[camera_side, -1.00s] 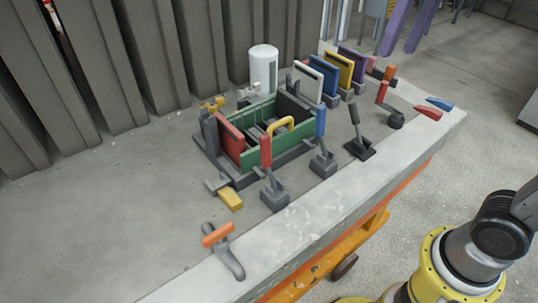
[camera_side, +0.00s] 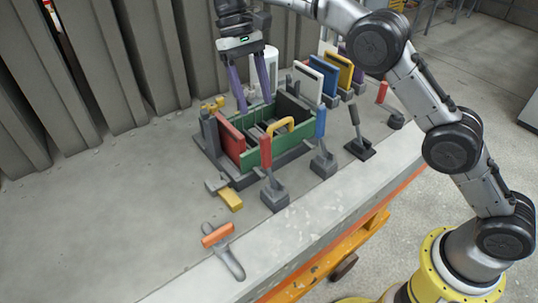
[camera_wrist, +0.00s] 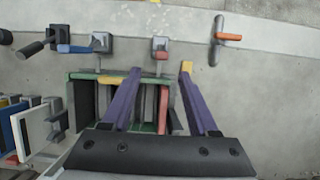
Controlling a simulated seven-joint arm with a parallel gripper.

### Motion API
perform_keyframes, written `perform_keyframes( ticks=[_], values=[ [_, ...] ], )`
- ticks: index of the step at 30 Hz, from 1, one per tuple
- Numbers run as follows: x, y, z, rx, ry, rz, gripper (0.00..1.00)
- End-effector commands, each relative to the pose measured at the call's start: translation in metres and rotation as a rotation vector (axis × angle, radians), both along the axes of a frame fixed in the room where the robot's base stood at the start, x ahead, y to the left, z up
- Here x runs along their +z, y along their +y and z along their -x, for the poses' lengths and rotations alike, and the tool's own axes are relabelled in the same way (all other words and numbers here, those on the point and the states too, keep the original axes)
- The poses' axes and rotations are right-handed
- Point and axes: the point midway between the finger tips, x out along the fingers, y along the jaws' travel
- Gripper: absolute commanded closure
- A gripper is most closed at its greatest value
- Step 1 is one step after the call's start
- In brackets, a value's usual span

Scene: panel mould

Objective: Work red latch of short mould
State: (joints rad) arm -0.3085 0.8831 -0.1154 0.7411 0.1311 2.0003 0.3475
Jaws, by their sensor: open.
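The short mould (camera_side: 281,148) is a box with green long walls, a red end panel (camera_side: 231,137) and a yellow handle inside. The red latch (camera_side: 266,152) is an upright red-handled lever on a grey base at the mould's near side. In the wrist view the red latch (camera_wrist: 161,54) shows beyond the mould, between my fingertips in the picture. My gripper (camera_side: 255,104) has purple fingers spread apart and empty. It hangs over the far side of the mould, apart from the latch. In the wrist view my gripper (camera_wrist: 160,70) covers part of the mould.
A blue-handled lever (camera_side: 321,124) and a black-handled lever (camera_side: 356,120) stand right of the latch. Coloured panels (camera_side: 345,70) stand behind, near a white cylinder (camera_side: 271,51). A yellow block (camera_side: 231,200) and an orange-handled tool (camera_side: 218,236) lie front left. The left tabletop is clear.

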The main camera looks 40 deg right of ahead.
Motion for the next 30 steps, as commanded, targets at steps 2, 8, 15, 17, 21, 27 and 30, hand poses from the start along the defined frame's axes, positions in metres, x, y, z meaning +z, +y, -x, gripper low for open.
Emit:
perform_keyframes(
  ticks=[2,8,15,17,21,27,30],
  values=[
    [-0.004,0.003,0.001,0.007,0.007,0.003,0.4],
    [-0.015,0.003,0.006,0.007,0.007,0.002,0.4],
    [-0.042,0.003,0.018,0.008,0.008,0.003,0.4],
    [-0.05,0.003,0.022,0.008,0.008,0.003,0.4],
    [-0.071,0.003,0.031,0.007,0.008,0.004,0.4],
    [-0.104,0.003,0.044,0.007,0.008,0.002,0.4],
    [-0.116,0.003,0.049,0.007,0.006,0.002,0.4]
  ],
)
